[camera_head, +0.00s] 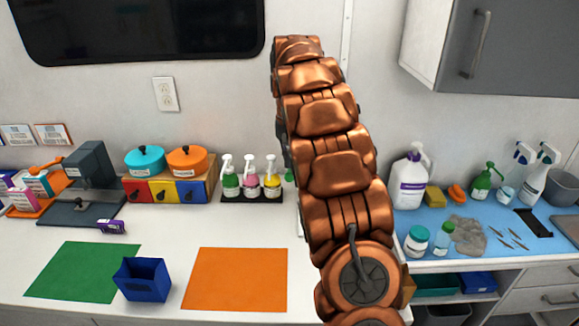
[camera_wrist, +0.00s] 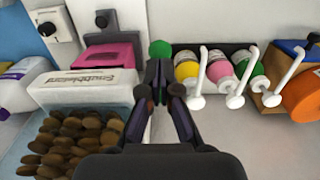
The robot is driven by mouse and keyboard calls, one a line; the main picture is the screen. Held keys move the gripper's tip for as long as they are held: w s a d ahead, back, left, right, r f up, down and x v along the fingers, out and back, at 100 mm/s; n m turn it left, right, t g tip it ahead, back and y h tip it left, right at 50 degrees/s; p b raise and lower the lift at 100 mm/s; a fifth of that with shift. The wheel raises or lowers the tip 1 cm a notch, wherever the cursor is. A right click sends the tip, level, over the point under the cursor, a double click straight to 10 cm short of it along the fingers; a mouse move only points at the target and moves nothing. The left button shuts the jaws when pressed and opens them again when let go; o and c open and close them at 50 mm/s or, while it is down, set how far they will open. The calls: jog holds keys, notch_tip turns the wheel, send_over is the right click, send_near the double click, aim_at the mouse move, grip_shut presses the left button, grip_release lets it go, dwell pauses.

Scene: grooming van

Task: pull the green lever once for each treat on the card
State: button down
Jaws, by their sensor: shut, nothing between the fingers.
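A green ball knob, seemingly the green lever's, shows in the wrist view (camera_wrist: 160,48), just beyond my fingertips. A small green patch beside the pump bottles in the head view (camera_head: 289,175) may be the same knob, mostly hidden by my copper arm. My gripper (camera_wrist: 162,91) is shut and empty, its fingers pointing toward the knob; I cannot tell whether they touch it. A white labelled box (camera_wrist: 92,90) with a pink top part stands left of the knob, and brown round treats (camera_wrist: 70,140) lie in front of it. I cannot make out the card with treats.
Three pump bottles (camera_head: 250,180) stand in a dark tray close beside the knob. An orange mat (camera_head: 238,279), a green mat (camera_head: 80,270) and a blue bin (camera_head: 142,279) lie in front. A blue-topped counter (camera_head: 460,215) with bottles is at right.

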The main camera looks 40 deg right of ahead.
aim_at(290, 180)
jog(key=shift+f, duration=0.2)
dwell(0.4)
jog(key=shift+f+b, duration=1.65)
jog(key=shift+f, duration=1.95)
jog(key=shift+r, duration=0.1)
jog(key=shift+r+p, duration=1.35)
jog(key=shift+r, duration=2.35)
